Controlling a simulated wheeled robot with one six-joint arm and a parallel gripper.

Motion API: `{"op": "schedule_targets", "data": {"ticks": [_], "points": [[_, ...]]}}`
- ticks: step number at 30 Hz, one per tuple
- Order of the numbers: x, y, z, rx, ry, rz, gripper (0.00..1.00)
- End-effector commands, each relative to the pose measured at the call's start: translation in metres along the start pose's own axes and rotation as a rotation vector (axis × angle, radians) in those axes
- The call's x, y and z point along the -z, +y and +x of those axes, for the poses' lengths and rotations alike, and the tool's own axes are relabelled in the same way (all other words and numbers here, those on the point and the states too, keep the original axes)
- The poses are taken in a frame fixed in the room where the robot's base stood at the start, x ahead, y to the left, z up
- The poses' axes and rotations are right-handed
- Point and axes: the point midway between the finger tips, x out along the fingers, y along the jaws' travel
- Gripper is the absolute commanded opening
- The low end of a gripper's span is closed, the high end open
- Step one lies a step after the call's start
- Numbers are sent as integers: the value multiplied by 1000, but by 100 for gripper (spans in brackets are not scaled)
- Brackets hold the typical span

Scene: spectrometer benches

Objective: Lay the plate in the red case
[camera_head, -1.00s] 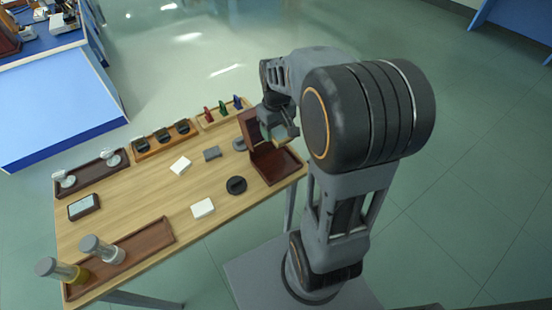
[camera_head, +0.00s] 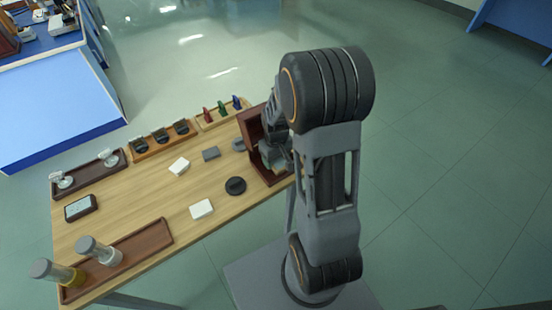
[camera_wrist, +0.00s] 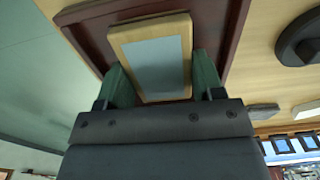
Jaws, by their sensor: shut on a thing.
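The plate (camera_wrist: 160,65), a grey-blue panel with a pale wooden border, is held between the green fingers of my gripper (camera_wrist: 161,82) in the wrist view. The red case (camera_head: 250,127) stands open at the table's right end in the head view, with its lid upright. Its dark red rim (camera_wrist: 234,35) shows behind the plate in the wrist view. My gripper (camera_head: 274,154) is at the open case, over or within its base. The plate is not clearly visible in the head view, and I cannot tell whether it touches the case floor.
A black round object (camera_head: 236,186), a grey block (camera_head: 211,153) and white blocks (camera_head: 179,166) (camera_head: 201,209) lie left of the case. A rack with coloured pieces (camera_head: 222,107) stands behind. Trays line the table's left and front. A blue bench (camera_head: 60,105) is at the far left.

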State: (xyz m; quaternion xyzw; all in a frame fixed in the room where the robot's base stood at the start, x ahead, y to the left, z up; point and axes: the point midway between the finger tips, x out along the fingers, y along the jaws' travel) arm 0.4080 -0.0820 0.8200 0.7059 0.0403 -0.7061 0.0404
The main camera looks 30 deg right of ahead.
Motion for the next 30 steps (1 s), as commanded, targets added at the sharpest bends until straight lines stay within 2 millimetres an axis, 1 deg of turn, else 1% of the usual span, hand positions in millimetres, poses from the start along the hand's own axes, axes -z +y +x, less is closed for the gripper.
{"op": "schedule_targets", "data": {"ticks": [9, 13, 14, 21, 27, 30], "points": [[0, 0, 2, 0, 1, 0, 34], [0, 0, 6, 0, 0, 0, 34], [0, 0, 5, 0, 0, 0, 63], [0, 0, 4, 0, 0, 0, 86], [0, 0, 4, 0, 0, 0, 87], [0, 0, 0, 0, 0, 0, 87]]}}
